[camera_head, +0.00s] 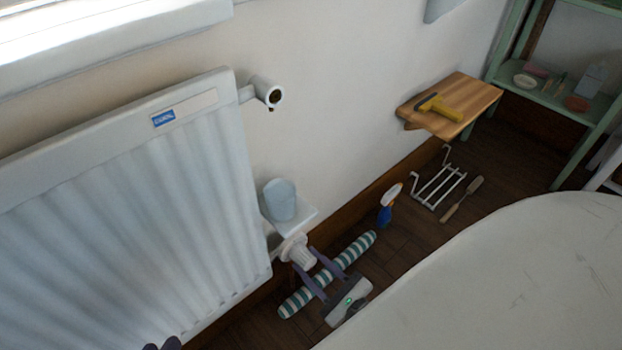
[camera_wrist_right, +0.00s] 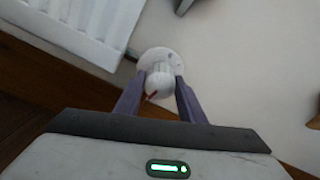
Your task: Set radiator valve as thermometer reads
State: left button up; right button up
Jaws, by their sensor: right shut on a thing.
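The white radiator (camera_head: 120,210) fills the left of the head view. Its round white valve (camera_head: 294,245) sits at its lower right corner. My right gripper (camera_head: 304,258) reaches it from the lower right and is shut on the valve's knob. In the right wrist view the valve (camera_wrist_right: 158,60) lies between the purple fingers of the right gripper (camera_wrist_right: 160,83), with a small red mark near it. Number marks on the valve are too small to read. Only dark fingertips of my left gripper (camera_head: 161,344) show at the bottom edge. I cannot make out a thermometer.
A pale blue cup (camera_head: 279,200) stands on a small white ledge above the valve. A wooden wall shelf (camera_head: 470,97) holds a yellow tool.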

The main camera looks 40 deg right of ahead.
jog(key=shift+m, duration=0.5)
jog(key=shift+w, duration=0.1)
jog(key=o, duration=1)
jog(key=shift+o, duration=0.2)
jog(key=shift+s, duration=0.2)
